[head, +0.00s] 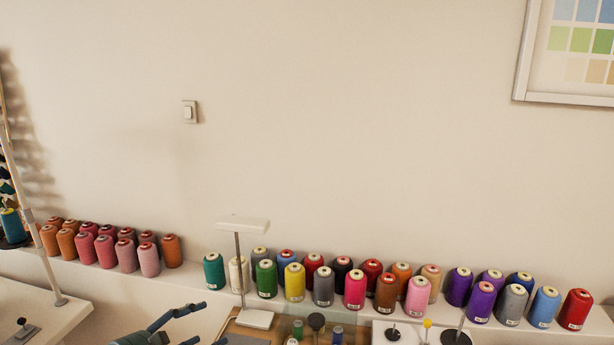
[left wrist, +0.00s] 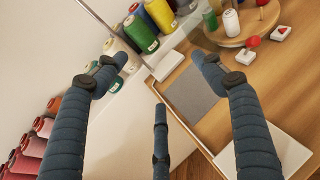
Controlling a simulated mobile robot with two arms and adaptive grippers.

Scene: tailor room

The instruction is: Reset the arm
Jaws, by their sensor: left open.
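My left gripper (head: 193,323) shows at the bottom of the head view, partly cut off by the lower edge. Its dark blue-grey fingers are spread open with nothing between them. In the left wrist view the left gripper (left wrist: 158,80) has its fingers wide apart over a wooden tabletop (left wrist: 262,85) and a grey square pad (left wrist: 190,95). The fingers appear to hold nothing. My right gripper is in neither view.
A shelf along the wall holds several thread cones, such as a yellow one (head: 294,283) and a green one (head: 266,279). A white lamp (head: 243,224) stands close to the left gripper. A white table (head: 40,305) is at left.

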